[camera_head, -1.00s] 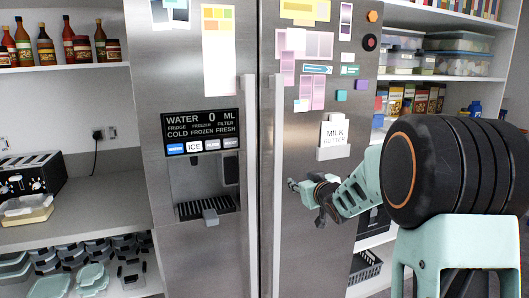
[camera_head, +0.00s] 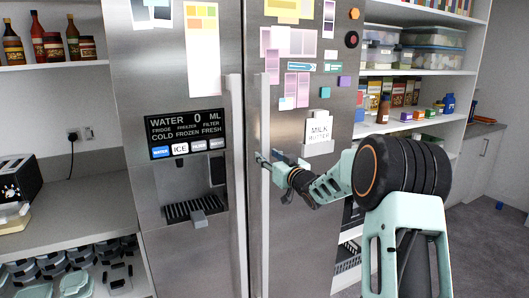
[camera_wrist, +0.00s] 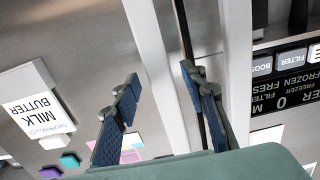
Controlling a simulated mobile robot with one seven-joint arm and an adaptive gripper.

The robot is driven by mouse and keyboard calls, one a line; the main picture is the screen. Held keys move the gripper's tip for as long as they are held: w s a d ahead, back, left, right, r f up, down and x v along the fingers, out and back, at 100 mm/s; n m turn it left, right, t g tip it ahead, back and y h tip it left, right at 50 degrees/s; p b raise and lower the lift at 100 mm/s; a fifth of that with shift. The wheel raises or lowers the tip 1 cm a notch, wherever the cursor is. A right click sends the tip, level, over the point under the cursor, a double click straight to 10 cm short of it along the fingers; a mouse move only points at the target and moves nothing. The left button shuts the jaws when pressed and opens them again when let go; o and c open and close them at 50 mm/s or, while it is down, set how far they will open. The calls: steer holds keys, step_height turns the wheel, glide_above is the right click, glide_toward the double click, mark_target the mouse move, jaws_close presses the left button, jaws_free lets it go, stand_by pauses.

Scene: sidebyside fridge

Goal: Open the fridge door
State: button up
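The fridge is steel with two side-by-side doors. The left door (camera_head: 165,75) has the water and ice dispenser (camera_head: 188,165); the right door (camera_head: 310,230) carries notes and magnets. Each door has a long pale vertical handle beside the seam: the left handle (camera_head: 237,200) and the right handle (camera_head: 264,235). My gripper (camera_head: 268,161) is at the right handle, about mid-height. In the wrist view, my gripper (camera_wrist: 160,78) has its fingers apart, one on each side of the right handle (camera_wrist: 152,50). I cannot tell whether they touch it. Both doors look shut.
The left handle (camera_wrist: 236,70) is close beside one finger in the wrist view. A milk and butter note (camera_head: 319,130) hangs on the right door. Shelves with jars and boxes (camera_head: 400,100) stand to the right. A counter (camera_head: 85,205) is at the left. Open floor (camera_head: 490,245) lies far right.

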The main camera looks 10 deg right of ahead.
steer(key=shift+x, duration=1.4)
steer(key=shift+c, duration=0.6)
jaws_close()
